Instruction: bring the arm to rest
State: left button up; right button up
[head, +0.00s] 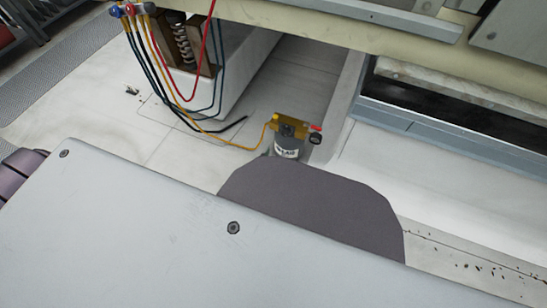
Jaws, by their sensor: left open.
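A dark, ribbed part at the left edge of the head view appears to belong to my left gripper (20,170). The large pale panel in the foreground cuts it off, so its fingertips do not show clearly. I see nothing held there. My right gripper is not in view. The arm itself is mostly out of sight.
A small grey pump with a yellow top (289,140) stands on the pale floor. A yellow hose (225,143) runs to it from the upper left. Dark and red hoses hang beside a coil spring (182,45). A beige beam (345,30) crosses above.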

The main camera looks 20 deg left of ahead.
pick_arm(q)
jog(key=shift+s, duration=0.3)
jog(key=shift+w, duration=0.1)
dwell(0.5)
jog(key=s+a+r+g, duration=0.2)
jog(key=s+r+g, duration=0.5)
jog(key=s+r, duration=0.2)
jog(key=s+a+r+m+g, duration=0.1)
jog(key=s+a+r+g, duration=0.1)
jog(key=s+r+g, duration=0.5)
notch_tip(320, 180, up, 4)
jog(key=shift+s+f+m+p, duration=0.15)
jog(key=shift+s+m+p, duration=0.25)
jog(key=shift+s, duration=0.75)
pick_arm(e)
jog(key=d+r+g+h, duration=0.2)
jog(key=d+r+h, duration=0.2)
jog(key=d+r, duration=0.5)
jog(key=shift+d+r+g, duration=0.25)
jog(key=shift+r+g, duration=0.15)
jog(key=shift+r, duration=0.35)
pick_arm(q)
jog(key=shift+w+d+f+g+p, duration=0.1)
jog(key=shift+w+f+g+p, duration=0.15)
jog(key=shift+p, duration=0.35)
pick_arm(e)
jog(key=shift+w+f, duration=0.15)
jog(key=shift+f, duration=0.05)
